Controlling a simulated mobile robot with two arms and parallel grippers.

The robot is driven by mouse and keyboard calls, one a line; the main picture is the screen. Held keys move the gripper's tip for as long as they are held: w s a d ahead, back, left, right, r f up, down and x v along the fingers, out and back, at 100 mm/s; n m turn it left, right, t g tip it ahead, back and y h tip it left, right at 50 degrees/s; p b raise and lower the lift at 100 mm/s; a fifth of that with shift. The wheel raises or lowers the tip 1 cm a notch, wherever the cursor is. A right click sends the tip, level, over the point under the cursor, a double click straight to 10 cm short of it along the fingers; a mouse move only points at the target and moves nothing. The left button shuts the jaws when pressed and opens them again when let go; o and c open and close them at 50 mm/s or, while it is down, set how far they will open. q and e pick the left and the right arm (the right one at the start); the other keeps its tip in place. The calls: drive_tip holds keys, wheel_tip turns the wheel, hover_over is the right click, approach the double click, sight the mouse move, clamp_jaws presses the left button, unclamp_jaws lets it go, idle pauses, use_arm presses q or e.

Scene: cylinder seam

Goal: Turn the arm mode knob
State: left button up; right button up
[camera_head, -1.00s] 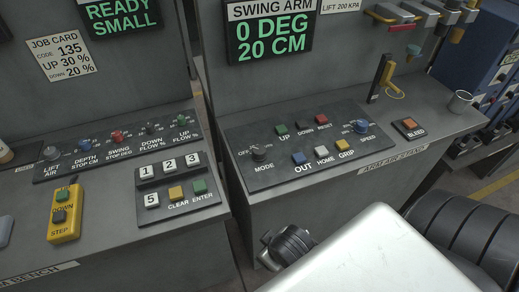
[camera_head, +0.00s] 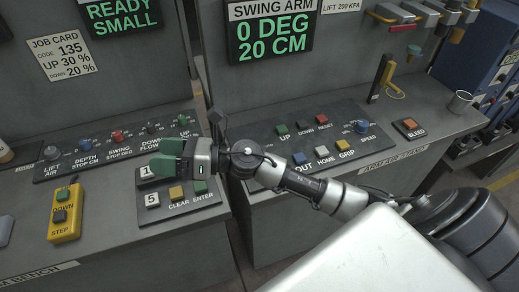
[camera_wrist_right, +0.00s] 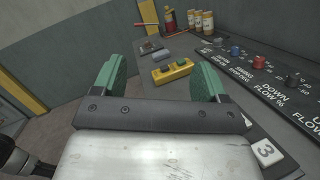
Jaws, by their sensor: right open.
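The arm panel (camera_head: 312,118) is the dark panel on the right bench, under the SWING ARM display. Its mode knob, at the panel's left end, is hidden behind my right wrist and forearm in the head view. My right gripper (camera_head: 166,157) is open and empty, with green fingertips pointing left. It hovers over the number keys of the left bench, left of the arm panel. In the right wrist view the open fingers (camera_wrist_right: 153,78) face the left bench, and the mode knob is not in that view. My left gripper is not in view.
The left bench carries a knob row (camera_head: 118,136), number keys (camera_head: 152,200) and a yellow UP/DOWN box (camera_head: 65,213). The arm panel also has several coloured buttons and a blue speed knob (camera_head: 362,127).

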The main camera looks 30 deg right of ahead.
wheel_tip(320, 180, down, 4)
drive_tip(key=d+n+g+h, duration=0.1)
drive_tip(key=n+g+h, duration=0.2)
drive_tip(key=n+g, duration=0.5)
drive_tip(key=n+g+h, duration=0.2)
drive_tip(key=n+h, duration=0.7)
drive_tip(key=h, duration=0.5)
hover_over(260, 149)
wheel_tip(260, 149, down, 3)
drive_tip(key=shift+r, duration=0.15)
wheel_tip(260, 149, down, 10)
drive_tip(key=p, duration=0.2)
drive_tip(key=shift+p, duration=0.4)
drive_tip(key=shift+c, duration=0.3)
drive_tip(key=c, duration=0.9)
drive_tip(key=shift+o, duration=0.2)
